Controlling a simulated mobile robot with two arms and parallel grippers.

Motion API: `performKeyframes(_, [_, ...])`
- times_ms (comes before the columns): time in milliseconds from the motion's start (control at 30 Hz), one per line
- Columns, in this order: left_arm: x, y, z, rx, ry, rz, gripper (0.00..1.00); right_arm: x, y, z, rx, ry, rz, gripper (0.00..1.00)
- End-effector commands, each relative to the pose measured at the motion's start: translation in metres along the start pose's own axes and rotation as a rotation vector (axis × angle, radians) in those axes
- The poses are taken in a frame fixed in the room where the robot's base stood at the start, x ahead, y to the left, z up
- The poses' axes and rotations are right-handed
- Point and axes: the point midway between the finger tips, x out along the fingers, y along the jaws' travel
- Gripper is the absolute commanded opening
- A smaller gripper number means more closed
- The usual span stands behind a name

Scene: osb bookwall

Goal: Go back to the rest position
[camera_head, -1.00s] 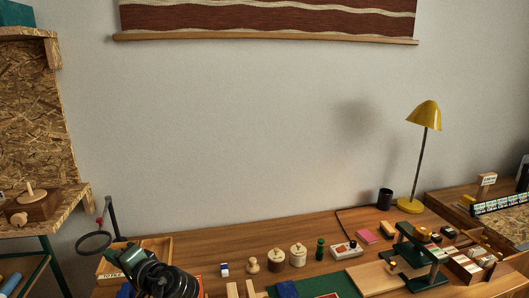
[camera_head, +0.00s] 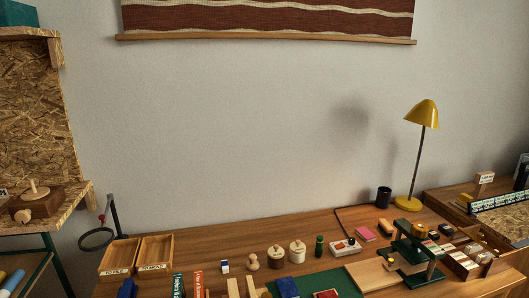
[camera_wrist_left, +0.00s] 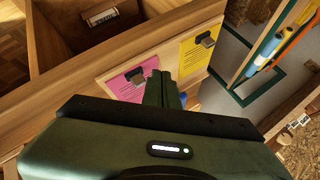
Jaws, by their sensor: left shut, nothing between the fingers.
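My left gripper (camera_wrist_left: 165,90) shows in the left wrist view, its dark green fingers shut and empty. It is in front of a light wooden panel (camera_wrist_left: 150,57) bearing a pink sheet (camera_wrist_left: 135,82) and a yellow sheet (camera_wrist_left: 200,48), each with a dark clip. I cannot tell whether the fingers touch the panel. Neither gripper shows in the head view, and my right gripper is in no view.
The head view shows a wooden desk (camera_head: 190,247) with two trays (camera_head: 118,257), jars, a green mat and a yellow lamp (camera_head: 422,113). An OSB shelf unit (camera_head: 38,115) stands at left. The wrist view shows a wooden compartment (camera_wrist_left: 75,40) and colored rolls (camera_wrist_left: 268,45).

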Motion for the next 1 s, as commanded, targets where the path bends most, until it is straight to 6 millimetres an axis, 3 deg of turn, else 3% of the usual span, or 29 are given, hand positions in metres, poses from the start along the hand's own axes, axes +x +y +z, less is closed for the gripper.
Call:
performKeyframes(33, [-0.01,0.016,0.022,-0.017,-0.012,0.074,0.0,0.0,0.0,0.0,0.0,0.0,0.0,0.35])
performKeyframes(200, [-0.042,0.058,0.066,-0.065,-0.047,0.275,0.0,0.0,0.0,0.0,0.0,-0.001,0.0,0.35])
performKeyframes(633, [-0.123,0.115,0.132,-0.115,-0.139,0.606,0.0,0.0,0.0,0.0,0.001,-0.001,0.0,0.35])
performKeyframes(1000, [-0.056,0.166,0.149,-0.102,-0.171,0.608,0.0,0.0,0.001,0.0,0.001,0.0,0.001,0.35])
